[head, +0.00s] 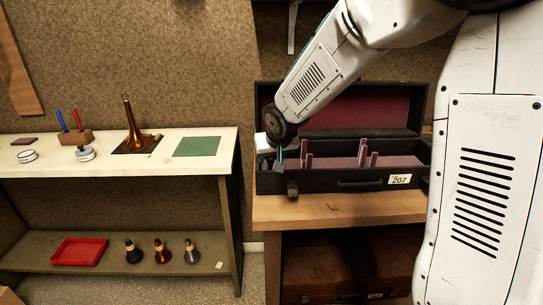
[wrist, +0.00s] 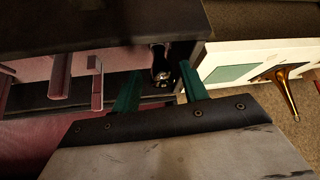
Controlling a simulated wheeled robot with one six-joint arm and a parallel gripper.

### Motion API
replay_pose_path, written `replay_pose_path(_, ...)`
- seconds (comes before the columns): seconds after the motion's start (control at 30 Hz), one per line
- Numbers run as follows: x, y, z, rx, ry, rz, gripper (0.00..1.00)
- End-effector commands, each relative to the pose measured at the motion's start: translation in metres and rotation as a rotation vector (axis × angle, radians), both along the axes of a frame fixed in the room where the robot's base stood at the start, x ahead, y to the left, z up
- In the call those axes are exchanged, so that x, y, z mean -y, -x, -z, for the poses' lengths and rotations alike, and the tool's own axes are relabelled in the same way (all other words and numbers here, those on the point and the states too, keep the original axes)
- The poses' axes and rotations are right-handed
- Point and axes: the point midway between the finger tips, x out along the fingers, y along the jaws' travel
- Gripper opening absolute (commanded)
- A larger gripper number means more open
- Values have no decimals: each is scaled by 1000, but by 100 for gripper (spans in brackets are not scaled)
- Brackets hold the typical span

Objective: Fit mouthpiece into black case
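The black case (head: 335,181) stands open on the wooden bench, its red-lined lid raised at the back. My gripper (head: 281,161) is over the left end of the case, pointing down. In the wrist view my gripper (wrist: 158,68) shows two green fingers spread apart. A dark, shiny piece, seemingly the mouthpiece (wrist: 160,63), shows between and beyond the fingertips, in the end section of the case (wrist: 95,32). Gaps show between it and both fingers. I cannot tell how deep it sits; its lower part is in shadow.
Pink upright dividers (head: 362,154) stand inside the case, right of my gripper. A pale shelf unit (head: 210,143) at left holds a brass horn (head: 133,132) and a green mat (head: 197,146). Its lower shelf holds a red tray (head: 79,252) and three small cone-shaped pieces (head: 162,252).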

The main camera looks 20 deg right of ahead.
Motion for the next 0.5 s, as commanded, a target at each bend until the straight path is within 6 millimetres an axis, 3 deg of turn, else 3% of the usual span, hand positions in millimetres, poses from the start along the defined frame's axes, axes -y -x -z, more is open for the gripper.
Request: replay_pose_path(0.5,-4,4,-7,3,-1,-5,49)
